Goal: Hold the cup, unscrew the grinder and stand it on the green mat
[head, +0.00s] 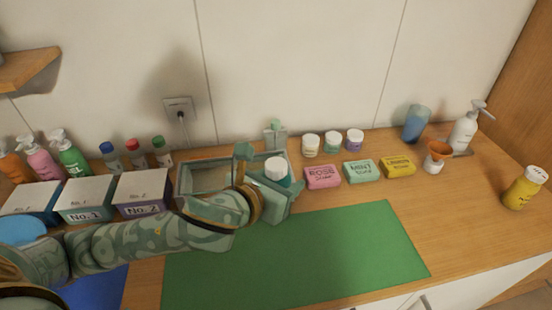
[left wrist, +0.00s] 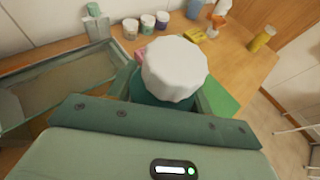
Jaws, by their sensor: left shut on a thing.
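My left gripper (head: 281,182) is above the back edge of the green mat (head: 330,262), to the right of the tray. It is shut on a teal cup (head: 284,182) with a white ribbed top (head: 276,168), which I take to be the grinder. The two are together and roughly upright. In the left wrist view the white top (left wrist: 174,68) hides most of the teal cup (left wrist: 150,98) below. The mat is bare where it shows. My right gripper is not in view.
A grey-green tray (head: 205,163) stands behind my left arm. Pink, mint and yellow soaps (head: 359,171) lie behind the mat, with small jars (head: 333,141) further back. An orange funnel (head: 437,151) and a yellow bottle (head: 524,188) stand right. Boxes (head: 88,199) stand left.

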